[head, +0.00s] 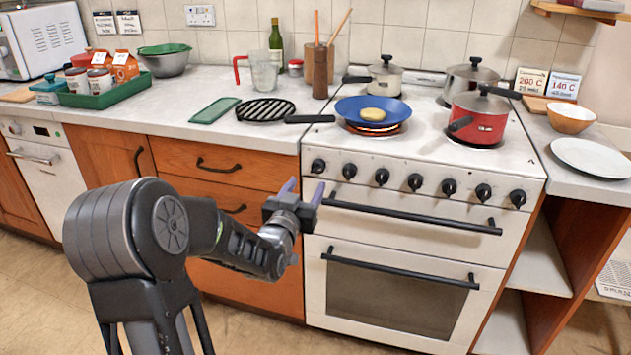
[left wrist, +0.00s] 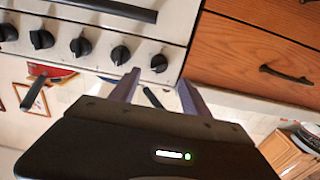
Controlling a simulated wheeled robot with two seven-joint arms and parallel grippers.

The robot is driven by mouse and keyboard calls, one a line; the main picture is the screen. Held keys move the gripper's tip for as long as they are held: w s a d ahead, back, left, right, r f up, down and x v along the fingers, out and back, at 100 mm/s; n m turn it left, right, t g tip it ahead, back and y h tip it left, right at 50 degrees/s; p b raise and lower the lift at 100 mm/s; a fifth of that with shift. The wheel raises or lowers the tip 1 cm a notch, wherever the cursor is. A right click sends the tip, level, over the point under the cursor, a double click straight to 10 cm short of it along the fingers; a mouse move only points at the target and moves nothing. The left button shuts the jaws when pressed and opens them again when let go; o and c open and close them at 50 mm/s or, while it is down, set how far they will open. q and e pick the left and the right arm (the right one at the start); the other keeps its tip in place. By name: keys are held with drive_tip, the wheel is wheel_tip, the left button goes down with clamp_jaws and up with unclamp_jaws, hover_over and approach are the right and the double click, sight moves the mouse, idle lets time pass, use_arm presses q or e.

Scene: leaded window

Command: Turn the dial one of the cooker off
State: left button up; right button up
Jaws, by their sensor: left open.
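The white cooker (head: 330,230) has a row of several black dials on its front panel. The leftmost dial (head: 318,165) is nearest my gripper; I see no number naming any dial. It also shows in the left wrist view (left wrist: 159,62), where the picture is turned over. My left gripper (head: 304,187) is open and empty in front of the cooker's left edge. In the left wrist view its fingers (left wrist: 158,82) point towards that dial, with one on each side in the picture. Contact cannot be told. My right gripper is not in view.
A blue pan (head: 349,107) with a pancake sits on a glowing front burner. The oven's handle bar (head: 410,213) juts out below the dials. The floor before the cooker looks clear.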

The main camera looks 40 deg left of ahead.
sight(316, 171)
use_arm(q)
drive_tip(key=shift+w, duration=0.1)
drive_tip(key=x, duration=0.7)
drive_tip(key=shift+w+a, duration=0.1)
drive_tip(key=shift+w, duration=0.25)
clamp_jaws()
idle(0.5)
